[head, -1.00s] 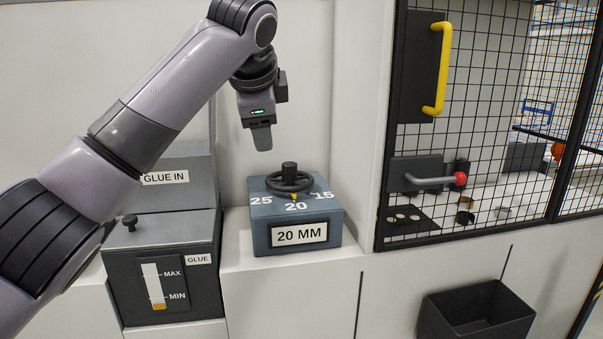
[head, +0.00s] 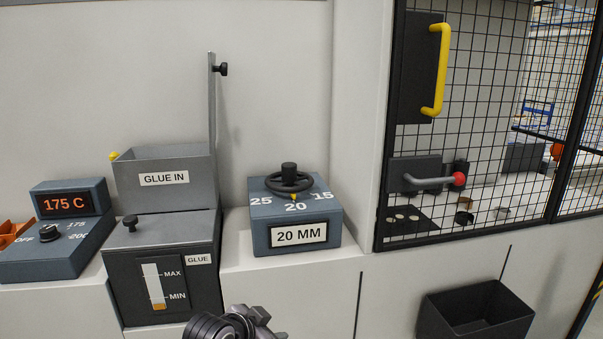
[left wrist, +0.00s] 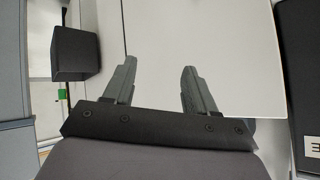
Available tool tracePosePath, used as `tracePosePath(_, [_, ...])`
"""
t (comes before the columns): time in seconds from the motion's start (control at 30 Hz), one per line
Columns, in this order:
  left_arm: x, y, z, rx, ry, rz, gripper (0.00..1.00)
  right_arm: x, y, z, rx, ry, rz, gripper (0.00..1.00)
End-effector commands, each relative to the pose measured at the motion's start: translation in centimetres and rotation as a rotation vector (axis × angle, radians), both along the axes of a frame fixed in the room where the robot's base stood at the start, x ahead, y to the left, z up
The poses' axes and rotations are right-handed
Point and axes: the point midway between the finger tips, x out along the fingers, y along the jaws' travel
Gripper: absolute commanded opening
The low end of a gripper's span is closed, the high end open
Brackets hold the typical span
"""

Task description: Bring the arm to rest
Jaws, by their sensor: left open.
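My left gripper (left wrist: 158,85) shows in the left wrist view with its two fingers apart and nothing between them. It faces a plain white panel. In the head view only a dark part of my arm shows at the bottom edge, below the machine; the fingers are out of that view. The dial box (head: 297,220) with its black handwheel (head: 289,180) stands on the ledge, its pointer at 20 and its label reading 20 MM. My arm is clear of it. My right gripper is not in view.
The glue unit (head: 150,250) stands left of the dial box, with a temperature box (head: 68,245) reading 175 C further left. A mesh door (head: 480,120) with a yellow handle (head: 437,70) is at right. A black bin (head: 475,312) sits below it.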

Motion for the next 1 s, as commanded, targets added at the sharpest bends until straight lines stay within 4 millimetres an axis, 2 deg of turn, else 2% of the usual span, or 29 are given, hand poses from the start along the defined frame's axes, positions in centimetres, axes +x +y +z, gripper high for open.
tracePosePath(0.03, [-1.4,0.6,-1.9,-0.028,0.014,0.028,0.56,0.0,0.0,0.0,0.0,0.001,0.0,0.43])
tracePosePath(0.2, [-5.7,2.7,-6.6,-0.112,0.028,0.129,0.56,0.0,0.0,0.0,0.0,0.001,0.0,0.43])
tracePosePath(0.5, [-14.8,7.1,-12.4,-0.215,0.041,0.306,0.56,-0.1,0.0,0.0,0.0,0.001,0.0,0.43])
tracePosePath(0.63, [-19.2,9.2,-13.8,-0.243,0.04,0.376,0.56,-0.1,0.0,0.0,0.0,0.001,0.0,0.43])
tracePosePath(0.8, [-24.4,11.6,-14.6,-0.264,0.032,0.446,0.56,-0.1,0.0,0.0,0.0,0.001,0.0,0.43])
tracePosePath(0.9, [-26.5,12.5,-14.6,-0.269,0.026,0.471,0.56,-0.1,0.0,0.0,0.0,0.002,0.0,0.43])
tracePosePath(1.0, [-27.7,13.1,-14.5,-0.273,0.021,0.485,0.56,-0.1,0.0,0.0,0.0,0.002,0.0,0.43])
